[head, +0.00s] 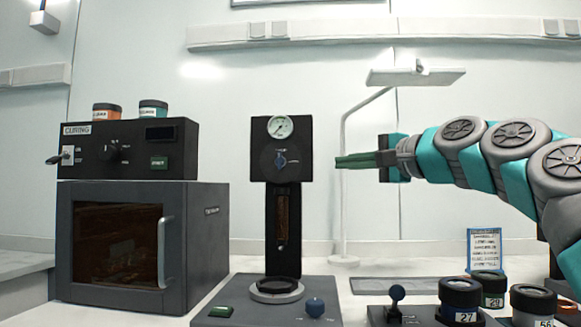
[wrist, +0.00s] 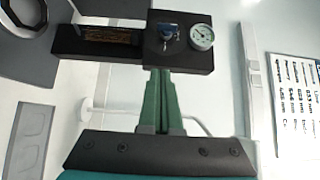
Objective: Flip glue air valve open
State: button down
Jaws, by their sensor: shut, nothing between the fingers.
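The glue station is a black upright panel (head: 283,134) with a round pressure gauge (head: 281,127) at its top and a blue valve handle (head: 281,159) below the gauge. In the wrist view the valve handle (wrist: 169,36) and gauge (wrist: 201,37) show at the top, turned sideways. My gripper (head: 338,161) is shut and empty, its green fingers pointing left. In the head view it is to the right of the panel, at about the handle's height. In the wrist view the fingertips (wrist: 160,72) appear just short of the panel's edge. I cannot tell the exact gap.
A curing oven (head: 143,247) with a control box (head: 128,148) on top stands at the left. A lamp (head: 415,77) on a stand rises behind my gripper. Several dark jars, including one marked 27 (head: 460,300), and a small sign (head: 485,250) are at the right.

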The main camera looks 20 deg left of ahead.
send_near(294, 165)
jog(key=x, duration=0.2)
jog(key=a, duration=0.2)
jog(key=w+a+p, duration=0.1)
jog(key=a, duration=0.1)
jog(key=shift+a+f, duration=0.1)
jog(key=shift+f, duration=0.15)
jog(key=shift+s+a, duration=0.2)
jog(key=shift+a, duration=0.45)
jog(key=shift+f, duration=0.1)
jog(key=shift+m, duration=0.3)
jog(key=shift+m+y+b, duration=0.3)
jog(key=shift+y+b, duration=0.2)
jog(key=shift+b, duration=0.2)
